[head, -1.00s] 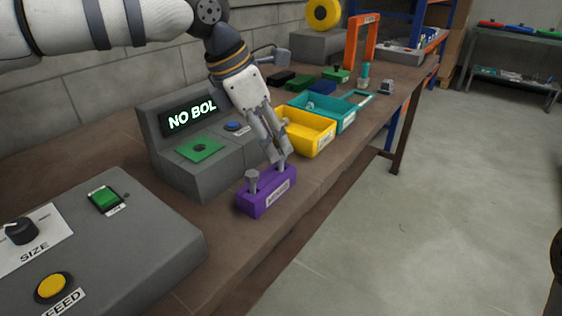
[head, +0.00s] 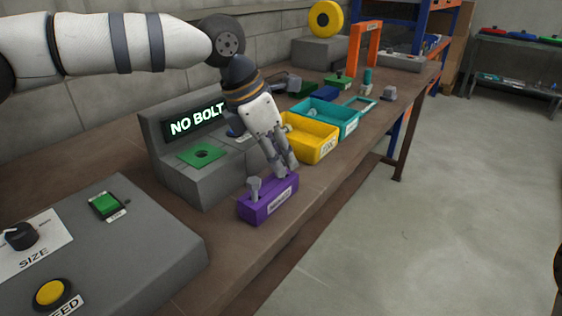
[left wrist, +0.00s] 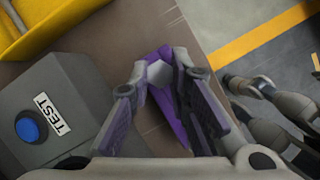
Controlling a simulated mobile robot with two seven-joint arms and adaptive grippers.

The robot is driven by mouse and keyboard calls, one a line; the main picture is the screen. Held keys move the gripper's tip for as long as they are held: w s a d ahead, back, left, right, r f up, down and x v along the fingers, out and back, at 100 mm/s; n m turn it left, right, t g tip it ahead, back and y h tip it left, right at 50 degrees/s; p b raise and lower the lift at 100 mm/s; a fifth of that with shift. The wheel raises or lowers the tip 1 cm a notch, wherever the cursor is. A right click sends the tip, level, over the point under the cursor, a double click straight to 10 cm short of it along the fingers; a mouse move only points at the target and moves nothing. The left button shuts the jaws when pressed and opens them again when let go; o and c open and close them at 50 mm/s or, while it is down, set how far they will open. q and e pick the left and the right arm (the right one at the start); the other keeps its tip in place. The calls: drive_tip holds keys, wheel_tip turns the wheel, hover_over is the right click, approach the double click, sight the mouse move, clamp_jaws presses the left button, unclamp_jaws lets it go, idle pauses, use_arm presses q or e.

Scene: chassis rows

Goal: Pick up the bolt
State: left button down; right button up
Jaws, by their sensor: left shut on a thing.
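A purple block (head: 258,210) with a white label stands near the bench's front edge. A grey bolt (head: 254,187) stands upright in its left end. My left gripper (head: 285,168) points down over the block's right end. In the left wrist view its fingers (left wrist: 161,82) are shut on another bolt, whose grey hexagonal head (left wrist: 157,73) shows between them. The purple block (left wrist: 205,115) lies beneath. The held bolt's shank is hidden, and I cannot tell whether it is still in the block. Grey parts of mine, perhaps the right gripper (left wrist: 240,90), show at the right.
A grey test station (head: 205,175) with a "NO BOLT" display stands behind the block. A yellow bin (head: 312,150) and a teal bin (head: 340,125) are farther right. A grey control box (head: 150,235) is at front left. The bench front near the block is clear.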

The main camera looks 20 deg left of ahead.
use_arm(q)
wheel_tip(320, 180, up, 3)
drive_tip(key=shift+w+f, duration=0.1)
drive_tip(key=shift+f, duration=0.05)
drive_tip(key=s+d+r+p, duration=0.2)
drive_tip(key=s+r, duration=0.8)
drive_tip(key=s, duration=0.4)
drive_tip(key=shift+d, duration=0.25)
use_arm(e)
drive_tip(key=shift+t, duration=0.7)
drive_tip(key=w+r, duration=0.3)
drive_tip(key=shift+w+r, duration=0.1)
drive_tip(key=shift+w, duration=0.1)
use_arm(q)
drive_tip(key=shift+r, duration=0.1)
wheel_tip(320, 180, up, 6)
drive_tip(key=shift+r, duration=0.2)
use_arm(e)
drive_tip(key=shift+w, duration=0.1)
